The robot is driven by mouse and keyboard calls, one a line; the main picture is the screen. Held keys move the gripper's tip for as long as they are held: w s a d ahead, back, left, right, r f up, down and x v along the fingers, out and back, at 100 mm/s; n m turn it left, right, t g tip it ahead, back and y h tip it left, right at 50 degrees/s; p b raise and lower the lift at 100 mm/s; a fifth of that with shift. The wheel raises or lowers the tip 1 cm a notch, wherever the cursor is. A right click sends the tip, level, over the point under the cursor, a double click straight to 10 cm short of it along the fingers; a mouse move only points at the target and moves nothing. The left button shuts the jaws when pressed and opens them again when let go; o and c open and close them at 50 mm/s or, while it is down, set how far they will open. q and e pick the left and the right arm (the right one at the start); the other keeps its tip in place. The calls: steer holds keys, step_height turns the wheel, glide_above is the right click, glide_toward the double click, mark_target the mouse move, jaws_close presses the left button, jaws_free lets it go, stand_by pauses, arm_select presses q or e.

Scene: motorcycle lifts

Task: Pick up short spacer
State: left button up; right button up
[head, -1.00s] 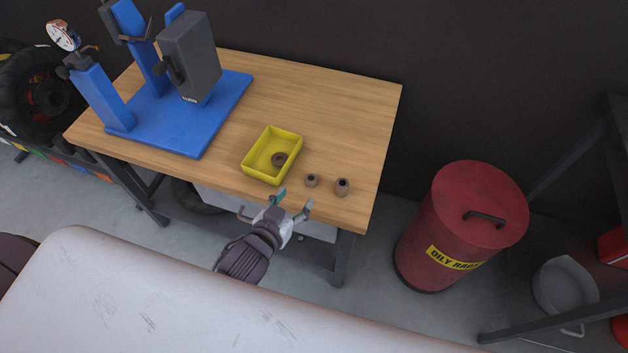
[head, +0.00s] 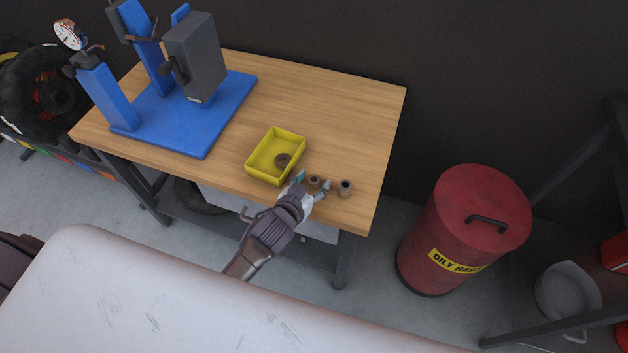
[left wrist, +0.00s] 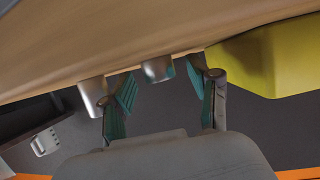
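The short spacer (head: 314,181), a small brown-grey cylinder with a hole, stands upright near the front edge of the wooden bench. A taller spacer (head: 345,187) stands just to its right. My left gripper (head: 312,184) is open at the bench's front edge, its teal-padded fingers on either side of the short spacer. In the left wrist view, the short spacer (left wrist: 157,70) shows between the open fingers (left wrist: 161,83), with a gap at least on the left. The taller spacer (left wrist: 93,92) is close outside the left finger there. My right gripper is not in view.
A yellow tray (head: 251,172) holding a brown ring (head: 282,160) is just left of the gripper. A blue press-like fixture (head: 225,108) stands at the bench's left. The bench's right part (head: 365,125) is clear. A red bin (head: 465,225) stands right of the bench.

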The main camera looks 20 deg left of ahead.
arm_select(q)
steer(key=c, duration=1)
